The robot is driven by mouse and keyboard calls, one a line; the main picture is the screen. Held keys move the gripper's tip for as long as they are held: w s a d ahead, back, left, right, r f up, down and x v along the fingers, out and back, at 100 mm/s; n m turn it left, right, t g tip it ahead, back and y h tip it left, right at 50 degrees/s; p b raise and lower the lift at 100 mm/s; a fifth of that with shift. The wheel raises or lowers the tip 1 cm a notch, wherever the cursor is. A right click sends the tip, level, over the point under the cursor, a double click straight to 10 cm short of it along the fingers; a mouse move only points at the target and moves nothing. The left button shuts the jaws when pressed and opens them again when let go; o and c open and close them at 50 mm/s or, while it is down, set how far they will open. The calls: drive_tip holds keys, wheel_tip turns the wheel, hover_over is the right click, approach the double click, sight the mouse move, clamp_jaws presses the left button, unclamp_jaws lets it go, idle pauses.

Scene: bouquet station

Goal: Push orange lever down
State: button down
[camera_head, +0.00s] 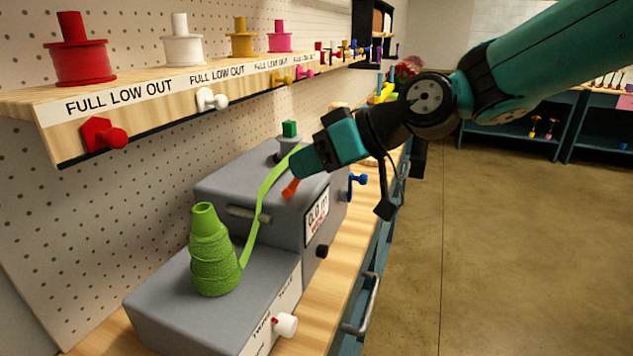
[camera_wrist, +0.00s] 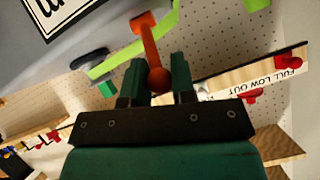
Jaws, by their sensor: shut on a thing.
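The orange lever (camera_head: 290,188) sticks up from the grey machine (camera_head: 240,190) on the wooden bench, just below my gripper in the head view. In the wrist view the orange lever (camera_wrist: 149,45) runs from its base at the top down to a round knob between my fingers. My gripper (camera_wrist: 158,78) is shut on the lever's knob end, with one green finger on each side. In the head view my gripper (camera_head: 300,165) hides part of the lever's upper end.
A green ribbon (camera_head: 262,205) runs from a green spool (camera_head: 213,255) over the machine, close to my gripper. A shelf (camera_head: 150,95) with coloured spools and knobs is at the upper left. A blue knob (camera_head: 356,181) and a black knob (camera_head: 321,250) stick out on the machine's right side.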

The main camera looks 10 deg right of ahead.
drive_tip(key=shift+d+y+b, duration=0.15)
drive_tip(key=shift+y+b, duration=0.15)
drive_tip(key=shift+b, duration=0.15)
drive_tip(key=shift+t, duration=0.3)
drive_tip(key=c, duration=1)
unclamp_jaws()
drive_tip(key=shift+f, duration=0.1)
drive_tip(key=shift+o, duration=0.3)
drive_tip(key=v, duration=1.7)
drive_tip(key=shift+d+r+b, duration=0.2)
drive_tip(key=shift+b, duration=0.2)
drive_tip(key=shift+w, duration=0.1)
